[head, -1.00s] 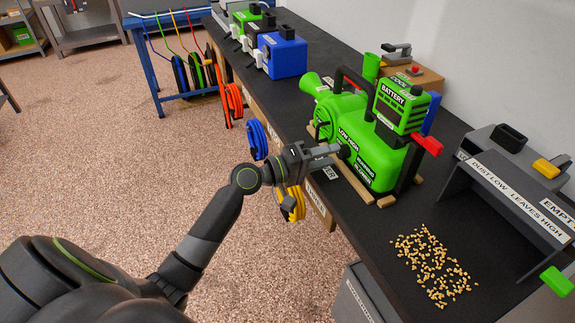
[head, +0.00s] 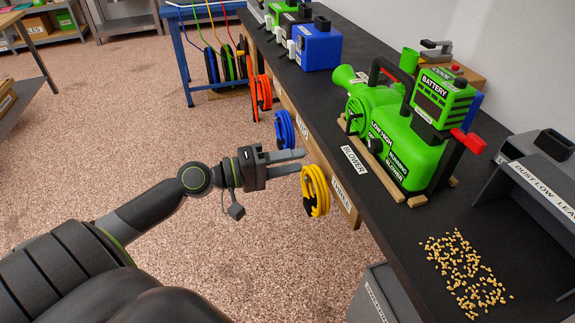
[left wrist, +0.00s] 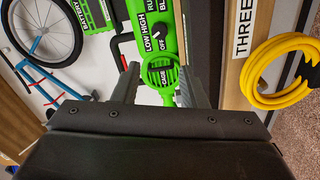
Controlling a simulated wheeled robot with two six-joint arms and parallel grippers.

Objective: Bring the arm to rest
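My left gripper (head: 292,162) is open and empty, held in the air off the front edge of the bench. Its two fingers also show apart in the left wrist view (left wrist: 160,88). It is clear of the green blower (head: 392,140), which stands on the bench to its right on wooden strips. The blower's dial, labelled LOW, HIGH and OFF, shows in the left wrist view (left wrist: 161,37). My right gripper is in neither view.
The dark bench (head: 335,135) runs along the right. A yellow cord coil (head: 315,190) hangs on its front edge close to my fingertips, with a blue coil (head: 284,130) farther back. Tan pellets (head: 466,270) lie on the bench. The speckled floor to the left is open.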

